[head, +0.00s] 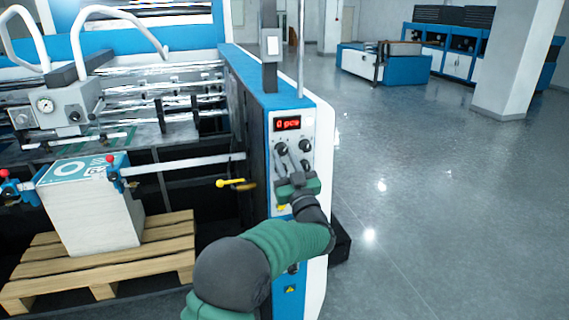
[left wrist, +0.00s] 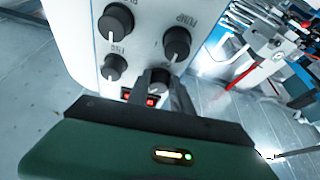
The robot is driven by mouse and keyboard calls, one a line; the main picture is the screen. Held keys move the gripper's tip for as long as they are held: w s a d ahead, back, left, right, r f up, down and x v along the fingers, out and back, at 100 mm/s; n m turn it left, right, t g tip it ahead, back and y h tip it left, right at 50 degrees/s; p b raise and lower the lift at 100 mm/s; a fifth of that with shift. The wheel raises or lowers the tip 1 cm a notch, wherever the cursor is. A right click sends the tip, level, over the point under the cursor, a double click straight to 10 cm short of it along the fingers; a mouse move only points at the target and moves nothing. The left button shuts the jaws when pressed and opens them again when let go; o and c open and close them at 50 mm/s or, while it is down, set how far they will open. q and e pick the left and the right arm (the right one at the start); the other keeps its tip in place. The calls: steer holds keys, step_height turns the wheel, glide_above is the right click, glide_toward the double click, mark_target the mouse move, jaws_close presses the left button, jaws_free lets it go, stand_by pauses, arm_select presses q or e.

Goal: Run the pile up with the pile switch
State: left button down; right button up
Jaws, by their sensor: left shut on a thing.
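The pile (head: 93,212), a tall white stack with a blue printed top sheet, stands upright on a wooden pallet (head: 172,238) at the left. The control panel (head: 304,134) has a red display (head: 287,124) reading "0 pcs" and several black knobs. My left gripper (head: 293,152) is at the panel, below the display. In the left wrist view its fingers are shut on a dark knob (left wrist: 159,77) between two other knobs and red-lit switches (left wrist: 150,101). The held knob's label is hidden, so I cannot confirm it is the pile switch. My right gripper is not in view.
A yellow-handled lever (head: 232,183) sticks out left of the panel. Metal rollers and a gauge (head: 46,105) are above the pile. Grey floor (head: 430,220) lies open at the right, with a pillar (head: 508,70) and blue machines (head: 460,55) behind.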

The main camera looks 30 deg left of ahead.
arm_select(q)
steer(key=n+g+b, duration=0.1)
steer(key=n, duration=0.1)
steer(key=n+g+y+b, duration=0.1)
steer(key=n+b, duration=0.1)
steer(key=shift+w+d+f+n, duration=0.1)
steer(key=shift+d+f+n, duration=0.1)
steer(key=shift+n, duration=0.1)
steer(key=n+g+b, duration=0.1)
steer(key=n, duration=0.2)
steer(key=shift+w+r+g+b, duration=0.1)
steer(key=shift+g+b, duration=0.2)
steer(key=shift+b, duration=0.05)
steer(key=shift+r+n+g+y+b, duration=0.1)
steer(key=shift+n+g+y+b, duration=0.3)
steer(key=shift+n+g, duration=0.75)
steer(key=shift+n+t, duration=0.35)
steer(key=shift+n, duration=0.1)
